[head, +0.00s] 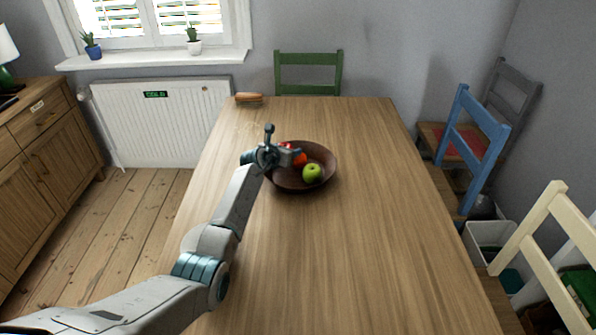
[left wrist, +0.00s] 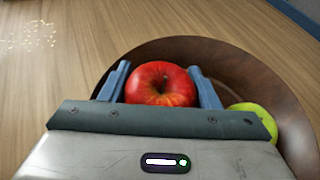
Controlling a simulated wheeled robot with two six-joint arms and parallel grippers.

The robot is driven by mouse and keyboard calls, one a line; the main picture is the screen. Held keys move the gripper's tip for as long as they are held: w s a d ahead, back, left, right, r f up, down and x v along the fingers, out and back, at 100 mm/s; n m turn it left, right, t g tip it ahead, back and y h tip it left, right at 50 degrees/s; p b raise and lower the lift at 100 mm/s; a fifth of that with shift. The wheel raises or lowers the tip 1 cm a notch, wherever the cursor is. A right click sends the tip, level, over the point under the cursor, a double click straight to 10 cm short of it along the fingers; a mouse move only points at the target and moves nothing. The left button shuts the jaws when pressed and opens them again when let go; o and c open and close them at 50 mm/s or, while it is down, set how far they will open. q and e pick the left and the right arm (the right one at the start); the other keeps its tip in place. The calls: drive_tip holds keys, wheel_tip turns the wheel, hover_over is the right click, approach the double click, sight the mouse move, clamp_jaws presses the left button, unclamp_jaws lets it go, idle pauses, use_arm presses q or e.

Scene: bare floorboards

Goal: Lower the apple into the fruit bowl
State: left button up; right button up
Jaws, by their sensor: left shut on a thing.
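The red apple (left wrist: 162,88) sits between the two blue-grey fingers of my left gripper (left wrist: 159,72) in the left wrist view. The fingers press on opposite sides of it. In the head view, red parts of the apple (head: 300,160) show around my left gripper (head: 289,151), which hides some of it. The dark brown fruit bowl (head: 326,158) stands on the table, and the apple is over its left part. I cannot tell whether the apple touches the bowl. The bowl's rim also shows in the left wrist view (left wrist: 240,62). My right gripper is out of view.
A green apple (head: 312,174) lies in the bowl, right of the held apple. A brown roll-shaped object (head: 249,97) lies at the table's far left corner. Green (head: 308,58) and blue (head: 470,150) chairs stand at the table.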

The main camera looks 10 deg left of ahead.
use_arm(q)
drive_tip(key=shift+f, duration=0.1)
drive_tip(key=o, duration=1.1)
drive_tip(key=shift+s, duration=0.1)
